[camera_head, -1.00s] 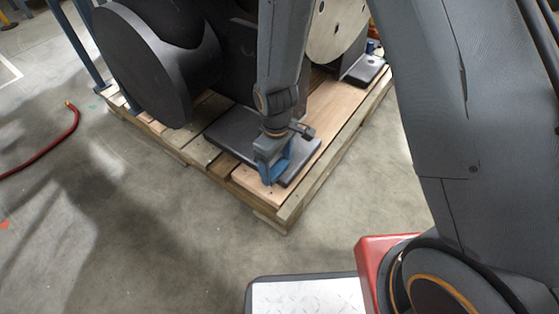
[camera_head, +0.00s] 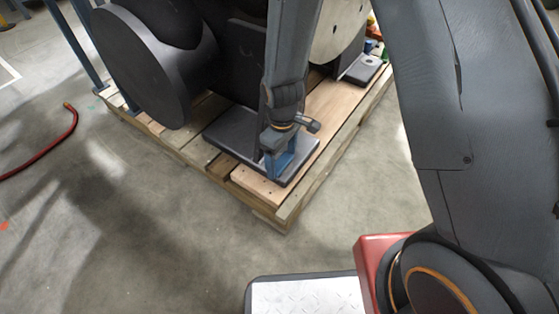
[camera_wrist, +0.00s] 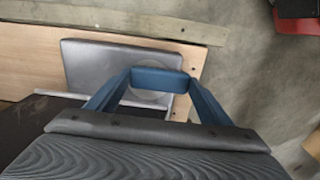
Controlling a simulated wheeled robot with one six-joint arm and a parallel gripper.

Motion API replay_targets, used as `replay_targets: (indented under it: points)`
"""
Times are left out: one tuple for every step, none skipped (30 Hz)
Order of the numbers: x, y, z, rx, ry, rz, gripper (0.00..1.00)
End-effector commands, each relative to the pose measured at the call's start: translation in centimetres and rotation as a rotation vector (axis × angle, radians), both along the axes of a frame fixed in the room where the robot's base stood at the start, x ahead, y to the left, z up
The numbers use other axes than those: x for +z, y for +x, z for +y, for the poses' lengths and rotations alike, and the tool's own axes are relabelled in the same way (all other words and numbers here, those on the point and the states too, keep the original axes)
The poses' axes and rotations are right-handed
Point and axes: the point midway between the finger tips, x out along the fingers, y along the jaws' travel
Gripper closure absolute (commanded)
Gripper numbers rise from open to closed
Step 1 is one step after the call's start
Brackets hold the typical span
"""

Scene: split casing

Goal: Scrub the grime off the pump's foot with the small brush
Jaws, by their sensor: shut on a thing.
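The pump's foot (camera_head: 235,137) is a flat dark grey plate on the wooden pallet; in the wrist view it looks lighter grey (camera_wrist: 95,62). My gripper (camera_head: 279,168) points down over the plate's near right end. In the wrist view its two blue fingers (camera_wrist: 160,88) close on a blue block, which appears to be the small brush (camera_wrist: 160,77). Its bristles are hidden, so I cannot tell whether they touch the plate. A pale round patch (camera_wrist: 148,98) shows on the plate just below the block; I cannot tell if it is grime.
The large dark pump body (camera_head: 150,65) rises behind and left of the foot. A second foot plate (camera_head: 362,69) lies farther back on the pallet (camera_head: 290,209). A red hose (camera_head: 62,140) lies on the floor at left.

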Motion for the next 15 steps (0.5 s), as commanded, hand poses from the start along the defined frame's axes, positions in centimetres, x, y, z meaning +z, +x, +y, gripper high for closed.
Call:
replay_targets:
  points:
    - [-0.12,-0.03,-0.03,0.0,-0.001,0.001,0.55]
    - [-0.12,-0.02,-0.02,0.0,-0.001,0.001,0.55]
    - [-0.12,-0.02,-0.01,0.0,0.0,0.0,0.55]
    - [-0.12,-0.01,0.0,0.001,0.0,0.0,0.55]
    - [-0.12,-0.01,0.0,0.001,0.0,0.0,0.55]
    - [-0.12,-0.01,0.02,0.001,0.0,0.0,0.55]
    - [-0.12,-0.01,0.02,0.001,0.0,0.0,0.55]
    - [-0.11,-0.01,0.03,0.001,0.0,0.0,0.55]
    - [-0.11,-0.04,0.07,0.001,0.0,0.0,0.55]
    - [-0.1,-0.08,0.11,0.002,0.0,0.0,0.55]
    - [-0.09,-0.13,0.17,0.002,0.0,0.0,0.55]
    - [-0.08,-0.25,0.27,0.003,0.0,0.0,0.55]
    - [-0.07,-0.36,0.37,0.003,0.0,0.0,0.55]
    - [-0.06,-0.49,0.48,0.004,0.0,0.0,0.55]
    - [-0.05,-0.69,0.66,0.005,0.0,0.0,0.55]
